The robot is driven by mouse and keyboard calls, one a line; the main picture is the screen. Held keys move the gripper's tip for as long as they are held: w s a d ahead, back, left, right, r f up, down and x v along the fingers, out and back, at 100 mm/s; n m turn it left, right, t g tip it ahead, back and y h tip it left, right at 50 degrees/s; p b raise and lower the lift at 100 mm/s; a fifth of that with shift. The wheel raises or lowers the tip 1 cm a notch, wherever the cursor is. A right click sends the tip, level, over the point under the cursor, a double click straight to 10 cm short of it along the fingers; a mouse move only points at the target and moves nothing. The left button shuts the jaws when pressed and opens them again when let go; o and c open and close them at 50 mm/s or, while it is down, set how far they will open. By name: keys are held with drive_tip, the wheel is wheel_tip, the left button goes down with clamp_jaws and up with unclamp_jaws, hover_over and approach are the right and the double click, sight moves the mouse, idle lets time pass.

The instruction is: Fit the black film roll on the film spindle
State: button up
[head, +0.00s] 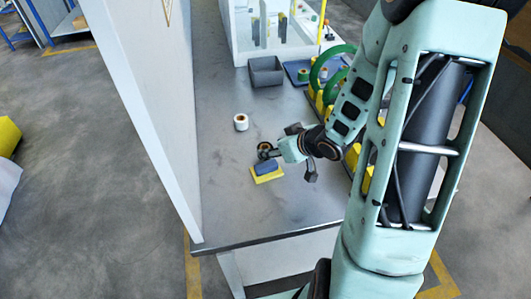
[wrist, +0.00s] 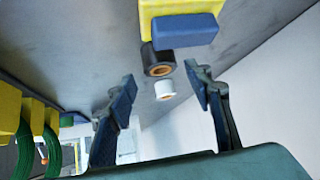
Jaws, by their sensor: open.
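The black film roll (head: 264,146) stands on the grey table, with an orange-brown core visible. In the wrist view the black roll (wrist: 158,62) shows ahead, between and just beyond the fingertips. My gripper (head: 270,154) is beside the roll in the head view and partly covers it. In the wrist view my gripper (wrist: 162,80) is open, its two fingers wide apart with nothing between the pads that I can tell is held. I cannot make out the film spindle in either view.
A white roll (head: 240,122) stands behind the black one. A grey bin (head: 266,71) and green rings (head: 325,68) in yellow holders are farther back and right. A white wall (head: 150,90) edges the left.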

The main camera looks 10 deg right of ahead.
sight(264, 147)
drive_tip(key=b+x, duration=0.1)
drive_tip(key=x, duration=0.5)
drive_tip(key=shift+w+d+r, duration=0.1)
drive_tip(key=shift+w+r, duration=0.05)
drive_tip(key=shift+r, duration=0.05)
drive_tip(key=c, duration=1.2)
drive_tip(key=shift+o, duration=0.2)
drive_tip(key=shift+r, duration=0.1)
